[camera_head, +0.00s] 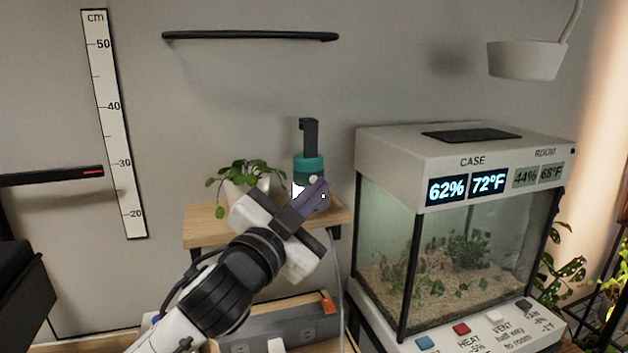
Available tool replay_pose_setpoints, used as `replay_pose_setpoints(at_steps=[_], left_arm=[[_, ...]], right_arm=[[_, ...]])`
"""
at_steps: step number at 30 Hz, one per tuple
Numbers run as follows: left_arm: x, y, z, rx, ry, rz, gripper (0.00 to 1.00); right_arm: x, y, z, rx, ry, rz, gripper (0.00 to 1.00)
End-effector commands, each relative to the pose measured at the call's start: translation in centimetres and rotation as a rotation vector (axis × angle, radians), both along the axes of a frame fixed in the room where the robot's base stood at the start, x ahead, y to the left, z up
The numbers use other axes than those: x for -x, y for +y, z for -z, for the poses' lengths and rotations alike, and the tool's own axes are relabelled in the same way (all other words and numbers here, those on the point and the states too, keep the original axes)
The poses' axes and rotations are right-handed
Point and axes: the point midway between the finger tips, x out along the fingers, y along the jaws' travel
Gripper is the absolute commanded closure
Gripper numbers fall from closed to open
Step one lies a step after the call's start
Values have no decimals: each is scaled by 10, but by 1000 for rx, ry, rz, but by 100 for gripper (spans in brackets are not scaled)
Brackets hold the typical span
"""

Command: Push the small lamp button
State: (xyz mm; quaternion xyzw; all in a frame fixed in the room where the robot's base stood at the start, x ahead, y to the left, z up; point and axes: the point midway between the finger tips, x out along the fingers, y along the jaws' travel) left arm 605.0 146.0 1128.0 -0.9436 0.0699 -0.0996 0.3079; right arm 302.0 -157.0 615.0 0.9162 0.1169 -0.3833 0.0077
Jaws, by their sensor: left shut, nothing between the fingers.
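My left gripper (316,192) reaches up from the lower left, its dark fingers shut and empty. In the picture it overlaps the front of a teal and dark bottle (309,163) on the small wooden shelf; I cannot tell if it touches. No button is clearly marked as the small lamp's. A row on the glass case's front ledge has a blue button (425,343), a red one (460,329) labelled HEAT, a white one (493,317) and a dark one (523,305). The blue one's label is cut off. A white hanging lamp (524,61) is at the upper right. My right gripper is not in view.
A potted plant (240,181) stands on the wooden shelf (207,227), left of the bottle. The glass case (470,156) fills the right side. A grey power box (290,326) with an orange part lies below the shelf. A dark bar (250,36) is on the wall.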

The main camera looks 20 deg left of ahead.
Motion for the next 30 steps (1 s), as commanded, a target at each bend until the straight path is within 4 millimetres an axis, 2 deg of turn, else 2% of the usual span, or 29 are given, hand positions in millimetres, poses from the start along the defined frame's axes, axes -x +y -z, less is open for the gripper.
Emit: replay_pose_setpoints(at_steps=[18,30], left_arm=[[45,-31,-1,1,0,3,100],[50,-34,0,0,0,0,100]], right_arm=[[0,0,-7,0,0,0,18],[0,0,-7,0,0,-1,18]])
